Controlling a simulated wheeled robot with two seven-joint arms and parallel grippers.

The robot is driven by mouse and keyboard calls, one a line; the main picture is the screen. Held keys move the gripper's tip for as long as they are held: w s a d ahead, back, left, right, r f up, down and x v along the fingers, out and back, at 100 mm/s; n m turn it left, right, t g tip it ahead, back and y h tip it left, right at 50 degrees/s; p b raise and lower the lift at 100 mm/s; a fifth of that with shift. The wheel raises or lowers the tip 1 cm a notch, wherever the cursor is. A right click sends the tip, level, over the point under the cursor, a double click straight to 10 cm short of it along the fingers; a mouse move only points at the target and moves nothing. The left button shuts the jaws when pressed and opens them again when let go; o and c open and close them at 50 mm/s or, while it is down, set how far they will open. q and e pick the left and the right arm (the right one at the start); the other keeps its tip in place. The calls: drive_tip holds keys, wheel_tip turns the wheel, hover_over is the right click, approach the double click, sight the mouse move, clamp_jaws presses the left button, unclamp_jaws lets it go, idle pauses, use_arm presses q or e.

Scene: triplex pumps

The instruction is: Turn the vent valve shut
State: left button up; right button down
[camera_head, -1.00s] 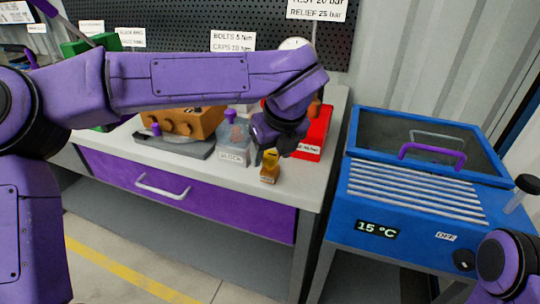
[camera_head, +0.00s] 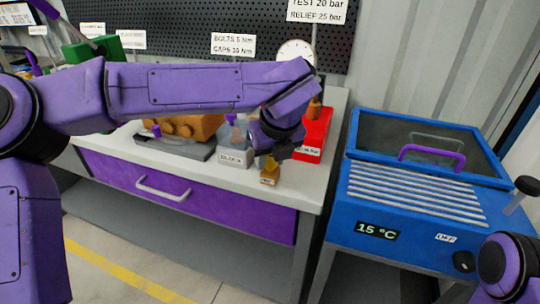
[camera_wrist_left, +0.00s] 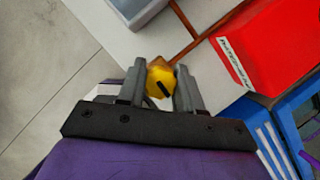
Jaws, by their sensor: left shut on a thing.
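The vent valve is a small brass-coloured block (camera_head: 269,178) at the front edge of the bench. It has a yellow knob, which shows in the left wrist view (camera_wrist_left: 160,80) with a short black mark on it. My left gripper (camera_head: 271,160) reaches down over the valve from above. In the left wrist view its two grey fingers (camera_wrist_left: 161,76) stand on either side of the yellow knob and are shut on it. The gripper hides most of the knob in the head view. My right gripper is out of view.
A red box (camera_head: 316,135) stands right behind the valve. A grey block (camera_head: 234,157) stands to its left, with an orange-brown pump block (camera_head: 190,127) beyond. A blue chiller (camera_head: 410,205) stands right of the bench, across a narrow gap.

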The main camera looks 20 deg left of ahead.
use_arm(q)
drive_tip(key=m+h+p, duration=0.1)
drive_tip(key=m, duration=0.2)
drive_tip(key=shift+r+t, duration=0.15)
drive_tip(key=shift+t, duration=0.15)
drive_tip(key=m+h+p, duration=0.1)
drive_tip(key=m+p, duration=0.1)
drive_tip(key=m, duration=0.1)
drive_tip(key=shift+r+m, duration=0.1)
drive_tip(key=shift+m, duration=0.3)
drive_tip(key=m+h+p, duration=0.1)
drive_tip(key=m+p, duration=0.3)
drive_tip(key=p, duration=0.2)
drive_tip(key=m+h+p, duration=0.2)
drive_tip(key=m+p, duration=0.3)
drive_tip(key=p, duration=0.2)
drive_tip(key=shift+r+h, duration=0.15)
drive_tip(key=shift+h, duration=0.15)
drive_tip(key=shift+f+m+g+p, duration=0.3)
drive_tip(key=shift+m+g+p, duration=0.3)
drive_tip(key=shift+p, duration=0.55)
drive_tip(key=shift+h, duration=0.3)
drive_tip(key=o, duration=1)
